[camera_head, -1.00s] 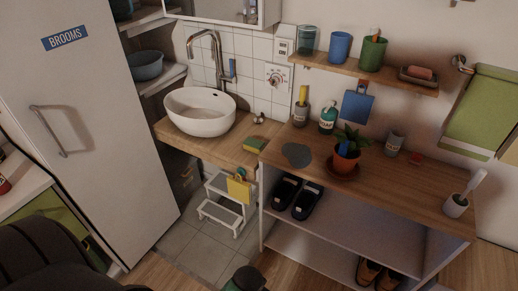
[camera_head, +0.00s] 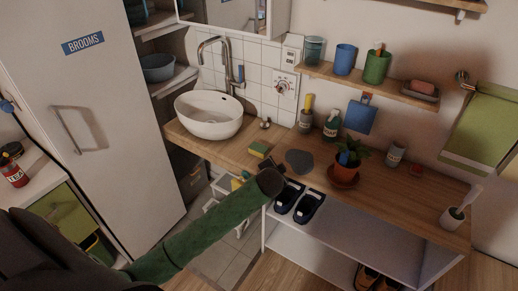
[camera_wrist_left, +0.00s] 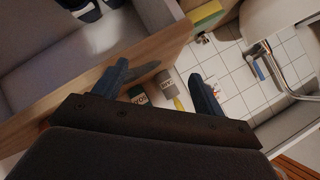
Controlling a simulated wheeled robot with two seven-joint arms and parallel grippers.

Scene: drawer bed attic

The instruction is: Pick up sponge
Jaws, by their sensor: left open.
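The sponge (camera_head: 259,149), yellow with a green layer, lies on the wooden counter (camera_head: 213,147) to the right of the basin. It also shows near the top of the left wrist view (camera_wrist_left: 207,17), beyond and to the right of the fingers. My left gripper (camera_head: 277,166) is at the end of the green arm, just below and right of the sponge in the head view. Its blue fingers (camera_wrist_left: 158,86) are spread apart with nothing held between them. The head view shows its fingertips poorly. My right gripper is not in view.
A white basin (camera_head: 208,116) with a tap stands left of the sponge. Shoes (camera_head: 300,201) sit on the shelf below.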

